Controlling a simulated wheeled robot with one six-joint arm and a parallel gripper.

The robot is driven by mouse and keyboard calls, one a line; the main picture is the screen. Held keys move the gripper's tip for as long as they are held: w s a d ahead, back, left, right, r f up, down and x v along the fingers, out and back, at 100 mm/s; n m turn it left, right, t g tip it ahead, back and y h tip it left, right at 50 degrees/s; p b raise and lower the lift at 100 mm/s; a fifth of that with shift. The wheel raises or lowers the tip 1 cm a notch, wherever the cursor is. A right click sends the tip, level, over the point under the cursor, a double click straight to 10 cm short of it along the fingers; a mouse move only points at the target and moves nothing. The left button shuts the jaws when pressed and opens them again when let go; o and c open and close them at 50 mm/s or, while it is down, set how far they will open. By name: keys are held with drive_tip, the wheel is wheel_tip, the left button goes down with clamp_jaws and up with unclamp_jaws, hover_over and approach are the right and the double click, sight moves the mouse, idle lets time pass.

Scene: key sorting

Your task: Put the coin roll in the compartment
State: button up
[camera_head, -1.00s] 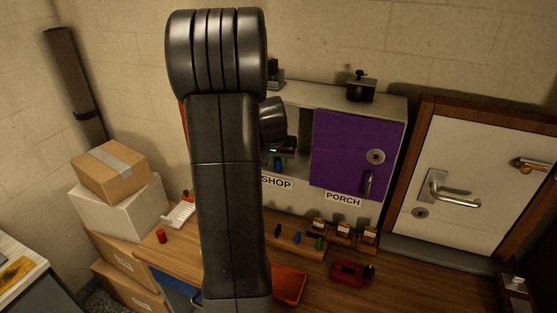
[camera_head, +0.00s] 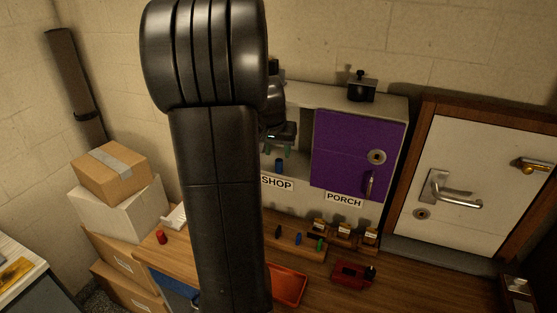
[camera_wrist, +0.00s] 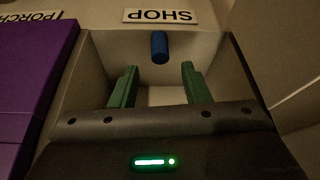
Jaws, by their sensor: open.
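The coin roll, a small blue cylinder (camera_head: 279,165), stands in the open compartment (camera_wrist: 210,47) labelled SHOP. In the wrist view the blue roll (camera_wrist: 159,47) is near the compartment's front edge, by the upside-down SHOP label. My gripper (camera_wrist: 160,68) is open, its two green fingers apart with nothing between them. In the head view my gripper (camera_head: 278,150) is at the compartment opening, just above the blue roll and apart from it. My arm hides the left part of the cabinet.
A purple door (camera_head: 345,150) labelled PORCH closes the compartment to the right. A red cylinder (camera_head: 161,237) stands on the bench's left. An orange tray (camera_head: 289,285), a key rack (camera_head: 297,240) and a red object (camera_head: 350,274) are on the bench. A dark box (camera_head: 361,87) sits on the cabinet.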

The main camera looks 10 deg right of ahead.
drive_tip(key=v, duration=0.6)
idle(1.1)
